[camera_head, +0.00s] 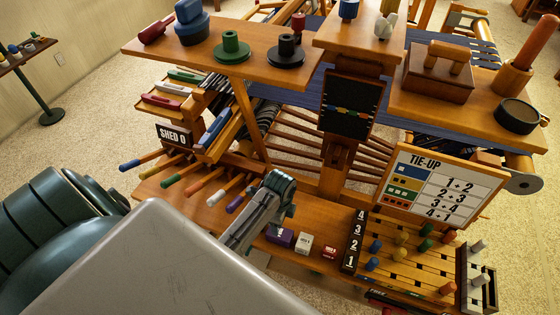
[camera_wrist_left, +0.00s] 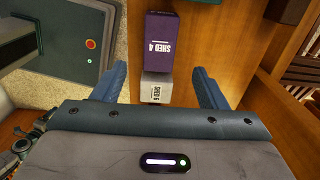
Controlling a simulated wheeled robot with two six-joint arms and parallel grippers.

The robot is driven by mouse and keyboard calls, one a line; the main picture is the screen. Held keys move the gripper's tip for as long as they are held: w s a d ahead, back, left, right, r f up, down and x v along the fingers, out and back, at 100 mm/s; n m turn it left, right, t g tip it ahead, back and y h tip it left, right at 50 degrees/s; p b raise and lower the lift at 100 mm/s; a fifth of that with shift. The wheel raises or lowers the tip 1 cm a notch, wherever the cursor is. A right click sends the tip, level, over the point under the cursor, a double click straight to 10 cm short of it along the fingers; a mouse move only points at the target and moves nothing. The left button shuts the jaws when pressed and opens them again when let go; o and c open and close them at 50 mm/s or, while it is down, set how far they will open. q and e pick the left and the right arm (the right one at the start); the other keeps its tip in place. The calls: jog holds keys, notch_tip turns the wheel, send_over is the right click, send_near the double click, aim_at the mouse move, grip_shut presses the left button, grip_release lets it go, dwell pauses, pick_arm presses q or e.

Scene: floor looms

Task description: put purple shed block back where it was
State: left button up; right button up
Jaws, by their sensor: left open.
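The purple shed block (camera_head: 282,238) sits on the wooden ledge at the loom's front, next to a white block (camera_head: 304,243). In the left wrist view the purple block (camera_wrist_left: 160,42) reads SHED 4, and the white block (camera_wrist_left: 157,88) is on its near side. My left gripper (camera_head: 262,210) is over the ledge, beside the purple block. In the wrist view its fingers (camera_wrist_left: 158,72) are open and empty, with the white block showing between them and the purple block beyond the tips. A SHED 0 sign (camera_head: 173,135) stands at the left. My right gripper is not in view.
A red block (camera_head: 330,253) and a black numbered strip (camera_head: 354,240) lie right of the blocks. Coloured levers (camera_head: 205,181) stick out at the left. A TIE-UP board (camera_head: 442,187) stands above a pegboard (camera_head: 410,262).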

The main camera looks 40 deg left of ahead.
pick_arm(q)
jog(key=shift+r, duration=1.65)
